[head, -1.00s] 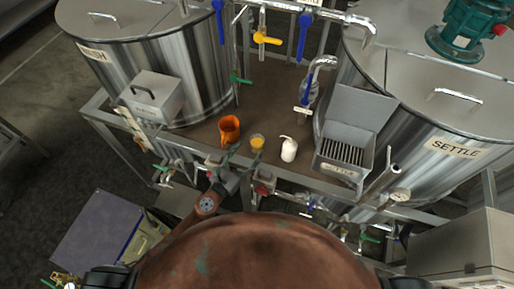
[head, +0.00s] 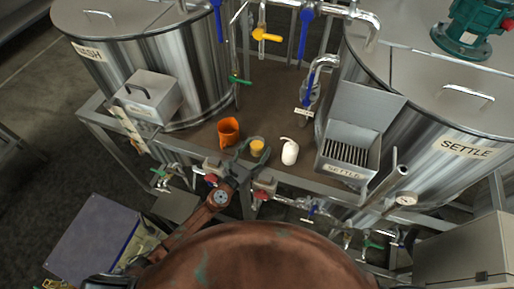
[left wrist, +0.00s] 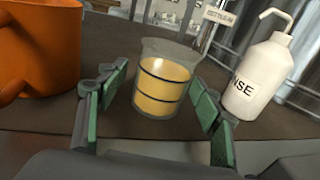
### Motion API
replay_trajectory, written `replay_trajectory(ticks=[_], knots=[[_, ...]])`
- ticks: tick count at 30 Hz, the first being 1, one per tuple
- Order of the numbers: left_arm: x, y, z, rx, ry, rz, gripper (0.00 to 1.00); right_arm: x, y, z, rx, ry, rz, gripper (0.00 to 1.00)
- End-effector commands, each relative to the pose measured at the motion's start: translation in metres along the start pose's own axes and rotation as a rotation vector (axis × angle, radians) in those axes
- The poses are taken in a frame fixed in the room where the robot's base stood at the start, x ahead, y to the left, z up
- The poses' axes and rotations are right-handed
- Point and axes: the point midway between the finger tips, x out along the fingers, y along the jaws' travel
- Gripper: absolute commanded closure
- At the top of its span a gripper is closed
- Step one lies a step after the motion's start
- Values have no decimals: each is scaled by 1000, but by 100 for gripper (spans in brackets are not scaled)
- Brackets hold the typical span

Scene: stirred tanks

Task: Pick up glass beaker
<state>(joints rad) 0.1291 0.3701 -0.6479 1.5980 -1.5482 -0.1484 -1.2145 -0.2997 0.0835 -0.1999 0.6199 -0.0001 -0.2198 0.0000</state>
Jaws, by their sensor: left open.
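The glass beaker (head: 257,147) stands upright on the brown platform between the tanks, with yellow-orange liquid inside. In the left wrist view the beaker (left wrist: 162,84) shows a clear rim and two dark bands. My left gripper (head: 252,150) is open, its fingers reaching to either side of the beaker. In the left wrist view the green-padded fingers of the left gripper (left wrist: 160,112) flank the beaker, with gaps visible on both sides. My right gripper is not in view.
An orange jug (head: 228,130) stands close left of the beaker, and a white wash bottle (head: 290,151) close right. A metal box labelled SETTLE (head: 347,150) is further right. Pipes and valves run below the platform's front edge. The platform behind the beaker is clear.

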Motion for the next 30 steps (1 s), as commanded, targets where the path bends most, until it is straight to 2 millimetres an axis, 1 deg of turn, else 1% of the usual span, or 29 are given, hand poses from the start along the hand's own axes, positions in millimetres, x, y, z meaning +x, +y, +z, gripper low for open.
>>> replay_trajectory(ticks=[2,8,21,30], knots=[[4,0,0,0,-1,0,40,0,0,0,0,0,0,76],[4,0,0,0,0,0,40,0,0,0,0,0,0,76],[3,0,0,1,0,1,70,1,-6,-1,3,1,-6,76],[3,0,0,1,0,1,90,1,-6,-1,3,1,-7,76]])
